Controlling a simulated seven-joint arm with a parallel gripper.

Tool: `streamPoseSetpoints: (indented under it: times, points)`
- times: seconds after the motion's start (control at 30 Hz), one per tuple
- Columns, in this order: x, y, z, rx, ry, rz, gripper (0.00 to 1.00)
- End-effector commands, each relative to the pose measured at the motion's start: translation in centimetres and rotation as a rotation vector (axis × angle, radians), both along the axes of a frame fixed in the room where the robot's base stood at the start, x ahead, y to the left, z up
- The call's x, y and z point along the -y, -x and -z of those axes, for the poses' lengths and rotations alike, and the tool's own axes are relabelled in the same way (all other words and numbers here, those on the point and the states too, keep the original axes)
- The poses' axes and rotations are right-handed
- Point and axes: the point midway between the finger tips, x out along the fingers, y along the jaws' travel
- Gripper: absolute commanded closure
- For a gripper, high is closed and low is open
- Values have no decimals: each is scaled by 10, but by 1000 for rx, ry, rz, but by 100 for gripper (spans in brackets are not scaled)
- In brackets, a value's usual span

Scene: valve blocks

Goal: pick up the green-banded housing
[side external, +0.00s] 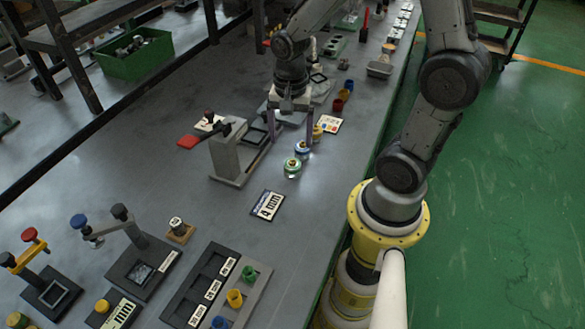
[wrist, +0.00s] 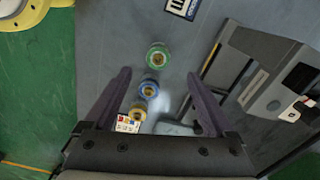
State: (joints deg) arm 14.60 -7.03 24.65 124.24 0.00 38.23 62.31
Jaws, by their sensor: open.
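The green-banded housing (side external: 292,166) is a small round part standing on the grey bench, nearest the "4 mm" card in a row of three. In the wrist view the green-banded housing (wrist: 158,56) lies just beyond the fingertips, roughly midway between their lines. A blue-banded housing (side external: 302,148) and a yellow-banded housing (side external: 317,134) stand behind it. In the wrist view the blue-banded housing (wrist: 149,88) and yellow-banded housing (wrist: 138,113) show between the fingers. My gripper (side external: 290,140) points down, open and empty, above and behind the green-banded housing. My gripper's fingers (wrist: 159,74) are spread wide.
The "4 mm" card (side external: 267,205) lies in front. A colour-dotted card (side external: 329,124) lies behind.

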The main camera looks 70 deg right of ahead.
Motion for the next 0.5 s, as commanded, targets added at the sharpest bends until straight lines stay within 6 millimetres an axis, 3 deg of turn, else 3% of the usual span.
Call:
streamPoseSetpoints:
  times: [0.2,0.5]
  points:
    - [0,1,39,-4,-1,-2,11]
    - [0,2,61,-3,0,-2,11]
